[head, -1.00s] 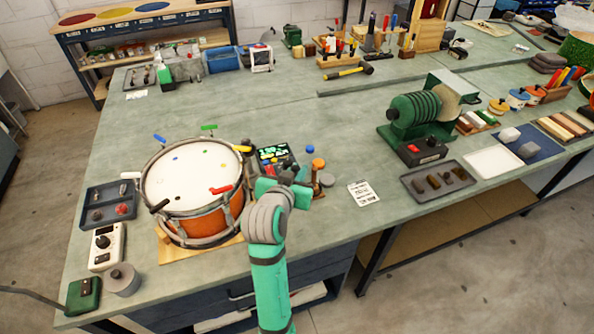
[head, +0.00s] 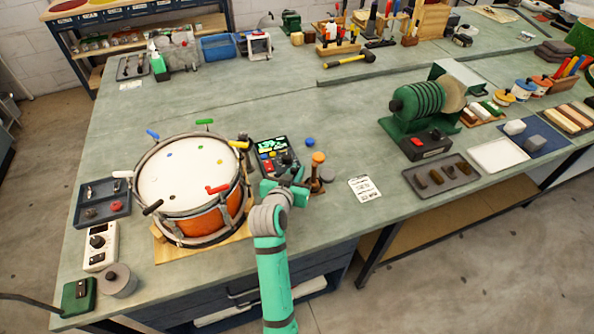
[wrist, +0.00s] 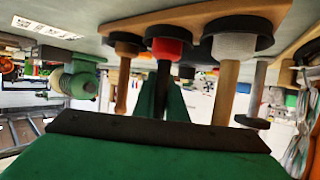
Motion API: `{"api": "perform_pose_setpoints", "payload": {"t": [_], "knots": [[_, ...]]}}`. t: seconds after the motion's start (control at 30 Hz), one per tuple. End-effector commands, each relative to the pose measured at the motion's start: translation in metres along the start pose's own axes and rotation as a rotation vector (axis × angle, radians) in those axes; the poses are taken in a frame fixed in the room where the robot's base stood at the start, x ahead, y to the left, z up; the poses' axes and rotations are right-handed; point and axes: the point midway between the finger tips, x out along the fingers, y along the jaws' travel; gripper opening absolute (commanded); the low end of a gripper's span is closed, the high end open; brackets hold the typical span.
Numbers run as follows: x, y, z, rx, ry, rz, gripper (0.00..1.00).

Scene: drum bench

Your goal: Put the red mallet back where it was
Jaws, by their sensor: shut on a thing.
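My gripper (head: 290,183) is at the bench's front edge, right of the drum. In the wrist view, which shows the bench at the top, its green fingers (wrist: 165,100) are shut on the dark handle of the red mallet (wrist: 170,49). The mallet's red part is at a black ring (wrist: 167,32) on a wooden base (wrist: 200,13), in line with the handle. I cannot tell how far it sits in the ring. Pale-handled tools stand in rings on both sides. In the head view my gripper hides the red mallet.
A drum (head: 185,185) with coloured keys is close on the left. An orange-topped tool (head: 318,158) stands just right of my gripper. A control pad (head: 272,155) lies behind it and a white card (head: 364,188) to the right. The bench middle is clear.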

Motion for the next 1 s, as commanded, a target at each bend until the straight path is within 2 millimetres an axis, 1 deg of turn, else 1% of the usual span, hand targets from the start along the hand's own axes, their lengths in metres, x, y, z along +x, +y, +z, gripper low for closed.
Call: {"api": "perform_pose_setpoints", "payload": {"t": [0.17,0.3,0.33,0.37,0.4,0.77,0.87,1.0], "knots": [[0.0,-0.001,-0.001,0.0,0.001,-0.001,0.0],[0.001,-0.001,0.002,-0.001,0.0,-0.002,0.0],[0.001,-0.001,0.002,-0.001,0.001,-0.002,0.19],[0.001,-0.001,0.002,-0.001,0.001,-0.002,0.26],[0.001,-0.001,0.002,-0.001,0.001,-0.002,0.3],[-0.001,0.0,-0.002,0.001,0.001,0.0,0.3],[-0.011,0.001,-0.001,0.0,0.001,0.001,0.3],[-0.037,0.0,-0.001,-0.001,0.002,-0.001,0.3]]}}
